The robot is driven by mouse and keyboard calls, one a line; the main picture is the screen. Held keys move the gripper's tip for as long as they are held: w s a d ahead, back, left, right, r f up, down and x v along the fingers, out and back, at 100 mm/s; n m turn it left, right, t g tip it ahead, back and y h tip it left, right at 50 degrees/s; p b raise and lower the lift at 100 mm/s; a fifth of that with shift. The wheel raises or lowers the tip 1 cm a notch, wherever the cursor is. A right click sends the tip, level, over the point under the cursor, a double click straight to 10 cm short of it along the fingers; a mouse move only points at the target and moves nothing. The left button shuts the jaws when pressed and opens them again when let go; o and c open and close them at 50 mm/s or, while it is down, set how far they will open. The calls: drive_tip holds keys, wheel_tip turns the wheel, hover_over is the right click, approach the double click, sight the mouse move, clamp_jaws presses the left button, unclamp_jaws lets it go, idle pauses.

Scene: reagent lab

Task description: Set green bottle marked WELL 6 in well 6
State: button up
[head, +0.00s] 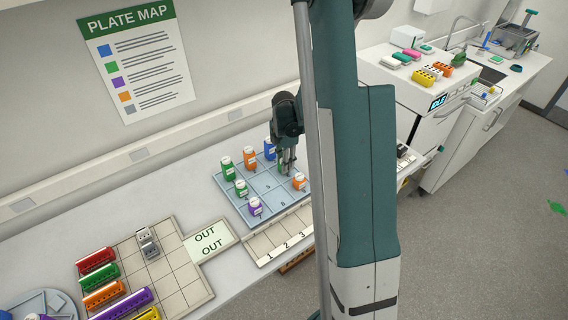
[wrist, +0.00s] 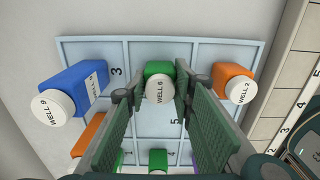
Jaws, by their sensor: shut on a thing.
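The green bottle (wrist: 158,70) has a white cap marked WELL 6. In the wrist view it is upright between the two fingers of my gripper (wrist: 158,92), which is shut on it. It appears over the upper middle cell of the pale blue well tray (wrist: 145,125); I cannot tell whether its base touches the tray. The number of that cell is hidden. In the head view my gripper (head: 287,166) points down over the back right part of the tray (head: 238,208), and the held bottle is mostly hidden by the fingers.
An orange bottle marked WELL 2 (wrist: 232,77) stands close right of the gripper in the wrist view. A blue bottle (wrist: 75,88) is on the left. Green (head: 228,170), orange (head: 250,158) and purple (head: 256,207) bottles stand along the tray. A numbered rack (head: 262,243) lies in front.

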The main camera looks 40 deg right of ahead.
drive_tip(key=shift+f, duration=0.15)
drive_tip(key=o, duration=0.9)
drive_tip(key=shift+r, duration=0.25)
wheel_tip(320, 180, up, 12)
idle(0.3)
idle(0.6)
